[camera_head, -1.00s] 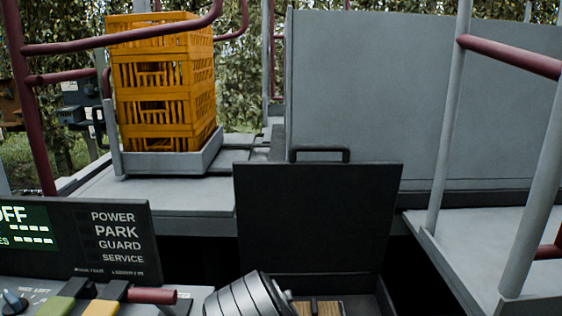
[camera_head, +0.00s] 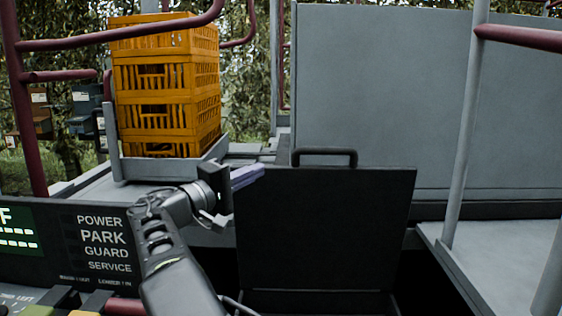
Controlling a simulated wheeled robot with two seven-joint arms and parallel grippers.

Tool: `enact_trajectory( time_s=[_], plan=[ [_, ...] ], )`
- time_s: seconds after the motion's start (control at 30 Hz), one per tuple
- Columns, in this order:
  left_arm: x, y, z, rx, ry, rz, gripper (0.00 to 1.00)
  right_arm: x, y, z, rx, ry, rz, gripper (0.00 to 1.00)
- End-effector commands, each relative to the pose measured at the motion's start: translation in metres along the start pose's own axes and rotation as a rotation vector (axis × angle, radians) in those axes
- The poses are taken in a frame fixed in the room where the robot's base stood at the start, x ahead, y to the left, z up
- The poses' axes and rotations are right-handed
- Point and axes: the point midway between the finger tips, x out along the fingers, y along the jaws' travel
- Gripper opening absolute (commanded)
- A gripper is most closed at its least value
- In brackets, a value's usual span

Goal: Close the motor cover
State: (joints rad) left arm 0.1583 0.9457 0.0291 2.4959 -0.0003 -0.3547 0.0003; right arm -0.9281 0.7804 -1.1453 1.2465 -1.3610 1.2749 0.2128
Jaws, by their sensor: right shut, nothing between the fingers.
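The motor cover (camera_head: 330,225) is a flat black panel standing raised, close to upright, in the middle of the view. A black bar handle (camera_head: 325,152) is on its top edge. My right gripper (camera_head: 256,172) is shut and empty, with its purple fingers pointing right. The fingertips overlap the cover's upper left corner in the picture, left of and a little below the handle. I cannot tell whether they touch the cover. My left gripper is not in view. The opening below the cover is mostly dark.
Orange crates (camera_head: 167,85) are stacked on a grey platform behind to the left. A control panel (camera_head: 80,245) is at lower left, below a dark red rail (camera_head: 120,42). A large grey panel (camera_head: 390,100) stands behind the cover. Grey posts (camera_head: 463,130) rise at right.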

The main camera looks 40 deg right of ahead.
Motion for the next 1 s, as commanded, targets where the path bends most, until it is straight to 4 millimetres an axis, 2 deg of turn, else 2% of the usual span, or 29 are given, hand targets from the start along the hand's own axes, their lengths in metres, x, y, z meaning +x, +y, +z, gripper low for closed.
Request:
enact_trajectory(
  time_s=[0.27, 0.7, 0.83, 1.0],
  plan=[
    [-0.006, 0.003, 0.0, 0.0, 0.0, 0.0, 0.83, 0.019, 0.001, 0.001, -0.001, -0.003, -0.001, 0.0],
    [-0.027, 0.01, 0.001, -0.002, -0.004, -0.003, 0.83, 0.088, 0.001, 0.0, -0.003, -0.003, -0.001, 0.0],
    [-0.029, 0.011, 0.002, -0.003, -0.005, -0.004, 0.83, 0.098, 0.0, 0.0, -0.002, -0.001, -0.001, 0.0],
    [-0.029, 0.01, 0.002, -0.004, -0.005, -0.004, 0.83, 0.101, -0.001, 0.0, -0.002, 0.0, -0.001, 0.0]
  ],
)
